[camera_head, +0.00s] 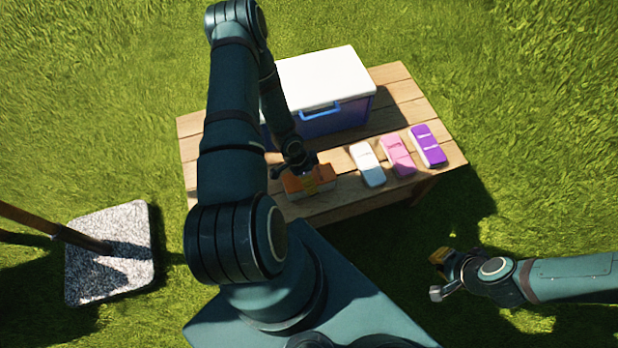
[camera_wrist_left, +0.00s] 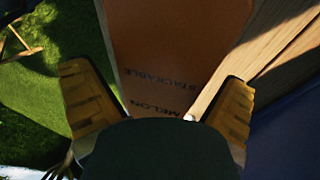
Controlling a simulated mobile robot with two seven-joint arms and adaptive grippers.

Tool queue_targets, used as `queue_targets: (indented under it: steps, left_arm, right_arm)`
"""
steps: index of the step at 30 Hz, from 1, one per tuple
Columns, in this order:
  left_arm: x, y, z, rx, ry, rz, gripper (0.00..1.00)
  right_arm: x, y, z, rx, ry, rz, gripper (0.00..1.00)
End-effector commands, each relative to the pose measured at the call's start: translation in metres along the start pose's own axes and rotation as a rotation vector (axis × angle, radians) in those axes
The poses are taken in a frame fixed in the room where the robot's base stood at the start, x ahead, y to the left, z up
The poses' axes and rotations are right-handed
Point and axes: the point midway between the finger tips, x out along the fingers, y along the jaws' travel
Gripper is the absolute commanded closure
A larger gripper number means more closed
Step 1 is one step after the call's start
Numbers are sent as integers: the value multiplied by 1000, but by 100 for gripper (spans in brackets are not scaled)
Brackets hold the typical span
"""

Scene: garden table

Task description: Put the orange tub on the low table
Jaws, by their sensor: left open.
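The orange tub (camera_head: 291,185) is at the near edge of the slatted wooden table (camera_head: 190,150), left of the white tub. My left gripper (camera_head: 308,180) is over it from above and hides part of it. In the left wrist view the orange tub (camera_wrist_left: 180,35), lettered "STACKABLE MELON", is between the two spread yellow fingers; I cannot tell whether they touch it. My right gripper (camera_head: 436,275) is open and empty above the grass at the lower right. I cannot tell whether the slatted table is the low table.
A white-lidded blue cooler (camera_head: 320,80) stands behind the tub. White (camera_head: 367,164), pink (camera_head: 397,155) and purple (camera_head: 428,145) tubs stand to its right. A speckled base (camera_head: 85,270) with a wooden pole is at the left. A wooden frame (camera_wrist_left: 15,42) shows on the grass.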

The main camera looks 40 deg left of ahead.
Motion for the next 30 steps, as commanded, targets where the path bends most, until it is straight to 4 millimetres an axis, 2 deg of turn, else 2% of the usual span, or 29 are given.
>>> queue_targets:
  steps: [9,15,19,26,28,30]
  left_arm:
    - [-64,0,0,-4,2,-3,0]
    - [-97,0,0,-3,0,-2,0]
    - [-109,0,0,-1,0,-1,0]
    - [-113,0,0,0,-1,1,0]
    - [-112,3,-4,-3,2,4,0]
    - [-111,12,-16,-18,14,16,0]
  right_arm:
    - [-21,-8,2,1,-9,-1,100]
    - [-32,-12,3,2,-15,-1,100]
    - [-35,-13,3,3,-17,-1,100]
    - [-36,-13,4,3,-19,-1,100]
    - [-36,-13,4,3,-19,-1,100]
    - [-36,-13,4,3,-19,-1,100]
